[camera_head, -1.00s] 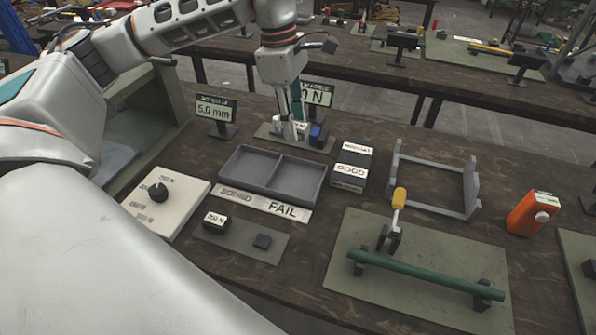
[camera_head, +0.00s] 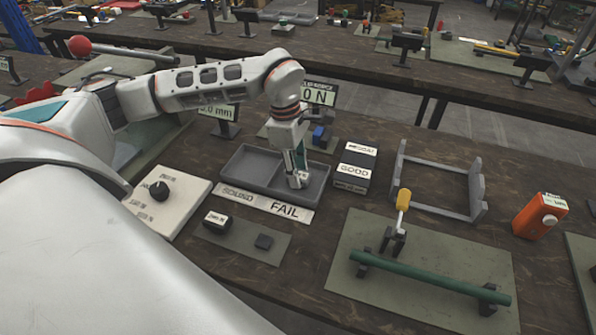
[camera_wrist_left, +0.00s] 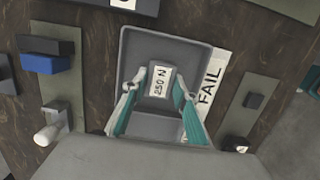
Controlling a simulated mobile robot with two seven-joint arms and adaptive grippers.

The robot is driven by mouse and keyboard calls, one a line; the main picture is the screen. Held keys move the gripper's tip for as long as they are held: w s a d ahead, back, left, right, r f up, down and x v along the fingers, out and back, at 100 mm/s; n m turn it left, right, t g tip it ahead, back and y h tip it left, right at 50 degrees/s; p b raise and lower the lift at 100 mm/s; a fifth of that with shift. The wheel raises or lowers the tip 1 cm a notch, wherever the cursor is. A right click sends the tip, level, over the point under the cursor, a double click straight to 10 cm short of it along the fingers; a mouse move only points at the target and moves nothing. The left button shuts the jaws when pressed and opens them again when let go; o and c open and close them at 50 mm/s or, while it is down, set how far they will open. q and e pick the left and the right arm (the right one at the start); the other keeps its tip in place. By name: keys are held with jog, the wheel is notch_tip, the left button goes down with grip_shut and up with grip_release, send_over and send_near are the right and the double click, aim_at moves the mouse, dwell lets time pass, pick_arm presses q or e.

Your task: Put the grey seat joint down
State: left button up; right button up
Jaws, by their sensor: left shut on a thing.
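The grey seat joint (camera_wrist_left: 159,82) shows between my fingertips in the left wrist view as a small block with a white "250 N" label. My left gripper (camera_wrist_left: 160,88) is shut on it, one finger on each side. In the head view my left gripper (camera_head: 298,182) reaches down into the right compartment, beside the "FAIL" label, of the grey two-part tray (camera_head: 233,183). The fingers hide the joint there. I cannot tell whether the joint touches the tray floor. My right gripper is not in view.
A "GOOD" box (camera_head: 355,168) stands right of the tray. A small fixture with a blue part (camera_head: 319,136) sits behind it. A dial panel (camera_head: 165,203) and a green mat (camera_head: 243,241) with small blocks are left and in front. A grey frame (camera_head: 440,212) stands at right.

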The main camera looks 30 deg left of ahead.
pick_arm(q)
jog(key=shift+f, duration=0.15)
jog(key=o, duration=1.2)
jog(key=r, duration=0.4)
jog(key=a+r, duration=0.1)
jog(key=r, duration=0.7)
jog(key=shift+s+a+p, duration=0.25)
jog(key=shift+a+p, duration=0.15)
